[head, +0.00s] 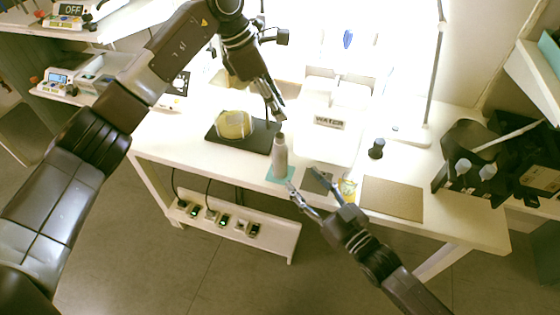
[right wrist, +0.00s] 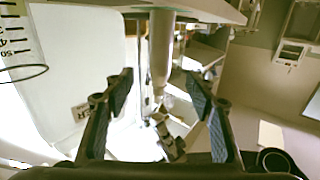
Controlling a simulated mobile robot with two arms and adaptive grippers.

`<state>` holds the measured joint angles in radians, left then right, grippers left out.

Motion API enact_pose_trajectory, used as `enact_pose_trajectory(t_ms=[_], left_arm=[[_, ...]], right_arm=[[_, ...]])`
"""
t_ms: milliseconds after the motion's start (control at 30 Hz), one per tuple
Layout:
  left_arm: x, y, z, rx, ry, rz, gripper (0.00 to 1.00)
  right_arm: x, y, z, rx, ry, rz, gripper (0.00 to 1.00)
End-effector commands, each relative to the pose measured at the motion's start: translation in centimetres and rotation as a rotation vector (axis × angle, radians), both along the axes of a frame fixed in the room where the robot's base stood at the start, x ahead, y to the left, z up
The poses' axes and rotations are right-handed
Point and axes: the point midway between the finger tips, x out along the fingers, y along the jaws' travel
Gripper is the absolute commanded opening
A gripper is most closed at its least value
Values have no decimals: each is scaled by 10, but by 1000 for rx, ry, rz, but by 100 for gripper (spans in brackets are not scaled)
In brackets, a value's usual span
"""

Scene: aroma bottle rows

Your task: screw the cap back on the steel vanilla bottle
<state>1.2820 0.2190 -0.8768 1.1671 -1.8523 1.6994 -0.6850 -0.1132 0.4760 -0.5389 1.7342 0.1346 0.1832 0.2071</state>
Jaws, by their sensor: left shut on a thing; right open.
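The steel bottle (head: 280,158) stands upright on a teal mat (head: 283,175) near the table's front edge. It also shows in the right wrist view (right wrist: 161,50), between and beyond the fingers. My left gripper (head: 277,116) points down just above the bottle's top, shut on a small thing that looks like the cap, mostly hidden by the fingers. Whether it touches the bottle's neck I cannot tell. It also shows in the right wrist view (right wrist: 168,140). My right gripper (head: 312,187) is open and empty, in front and right of the bottle, its fingers spread (right wrist: 162,95).
A black tray (head: 222,144) with a yellowish round thing (head: 234,124) lies left of the bottle. A white WATER box (head: 340,143), a small glass (head: 347,186), a brown mat (head: 392,199) and a black knob-like thing (head: 377,149) lie to the right. A dark bottle rack (head: 465,178) stands far right.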

Motion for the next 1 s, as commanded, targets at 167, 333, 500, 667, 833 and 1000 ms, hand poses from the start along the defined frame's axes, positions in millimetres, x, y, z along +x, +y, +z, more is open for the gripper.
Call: enact_pose_trajectory(t_ms=[167, 333, 500, 667, 833, 1000], left_arm=[[0, 0, 0, 0, 0, 0, 15], [0, 0, 0, 0, 0, 0, 15], [0, 0, 0, 0, 0, 0, 15], [0, 0, 0, 0, 0, 0, 15], [0, 0, 0, 0, 0, 0, 15], [0, 0, 0, 0, 0, 0, 15]], right_arm=[[0, 0, 1, 4, -4, 3, 51], [0, 1, 1, 3, -4, 2, 51], [10, 7, 2, 4, -6, 2, 51], [33, 23, 2, 5, -7, 2, 51], [61, 42, 2, 4, -6, 1, 51], [83, 57, 1, 4, -4, 2, 51]])
